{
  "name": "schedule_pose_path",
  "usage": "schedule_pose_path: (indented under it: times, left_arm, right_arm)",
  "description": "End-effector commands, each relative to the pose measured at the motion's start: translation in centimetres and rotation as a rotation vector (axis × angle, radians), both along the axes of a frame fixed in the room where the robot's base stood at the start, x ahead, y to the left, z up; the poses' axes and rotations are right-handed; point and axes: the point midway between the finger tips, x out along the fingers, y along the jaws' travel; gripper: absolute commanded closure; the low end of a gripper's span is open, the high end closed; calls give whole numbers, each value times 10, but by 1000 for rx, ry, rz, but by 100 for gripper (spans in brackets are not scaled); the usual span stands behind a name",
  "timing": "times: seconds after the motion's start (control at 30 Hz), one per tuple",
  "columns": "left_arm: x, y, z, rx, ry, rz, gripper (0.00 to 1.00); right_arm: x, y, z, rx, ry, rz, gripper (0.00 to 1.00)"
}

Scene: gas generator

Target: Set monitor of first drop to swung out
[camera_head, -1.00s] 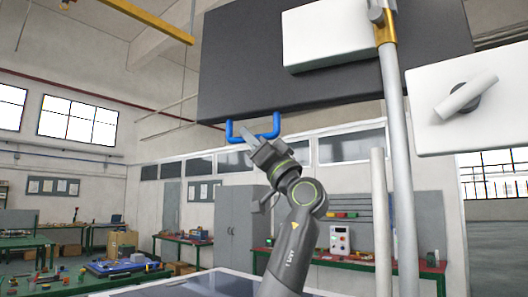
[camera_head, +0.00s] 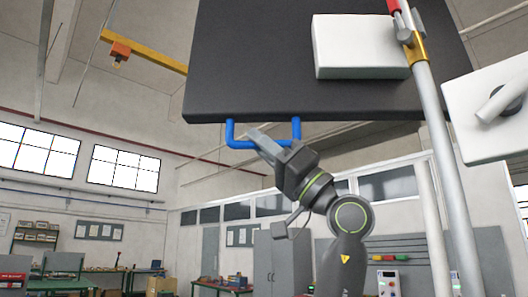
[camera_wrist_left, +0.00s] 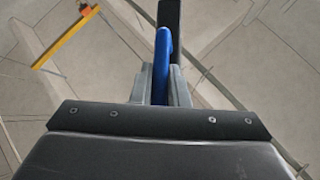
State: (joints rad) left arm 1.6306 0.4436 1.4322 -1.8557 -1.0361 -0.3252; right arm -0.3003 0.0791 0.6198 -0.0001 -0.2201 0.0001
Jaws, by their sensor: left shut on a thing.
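The monitor (camera_head: 262,60) shows from behind as a large dark panel at the top of the head view. A white box (camera_head: 355,46) is fixed on its back, by a pole. A blue U-shaped handle (camera_head: 231,133) hangs from its lower edge; it also shows in the wrist view (camera_wrist_left: 162,55). My left gripper (camera_head: 270,143) is shut on the blue handle from below. In the wrist view its two fingers (camera_wrist_left: 160,86) flank the blue bar. The monitor's screen side is hidden. My right gripper is not in view.
A white panel with a grey lever (camera_head: 485,105) is at the right edge. Cabinets (camera_head: 282,262) and workbenches stand far behind. The space left of my arm looks open.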

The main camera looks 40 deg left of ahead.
Motion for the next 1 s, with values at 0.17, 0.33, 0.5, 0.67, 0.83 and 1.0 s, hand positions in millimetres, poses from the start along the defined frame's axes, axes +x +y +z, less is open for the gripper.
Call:
schedule_pose_path:
  times: [0.17, 0.33, 0.5, 0.67, 0.83, 1.0]
  left_arm:
    - [-3, -1, -1, -3, -2, 14, 100]
    - [-3, -1, -1, -3, -3, 15, 100]
    - [-3, -1, -1, -2, -3, 13, 70]
    - [-2, -1, -1, -2, -2, 11, 64]
    - [-2, -2, -2, 0, -1, 10, 64]
    - [6, -14, -17, -1, 2, 8, 64]
  right_arm:
    - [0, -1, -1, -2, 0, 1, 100]
    - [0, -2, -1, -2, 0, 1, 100]
    - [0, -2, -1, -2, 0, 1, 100]
    - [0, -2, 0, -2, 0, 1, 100]
    - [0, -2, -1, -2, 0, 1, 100]
    - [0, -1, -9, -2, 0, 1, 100]
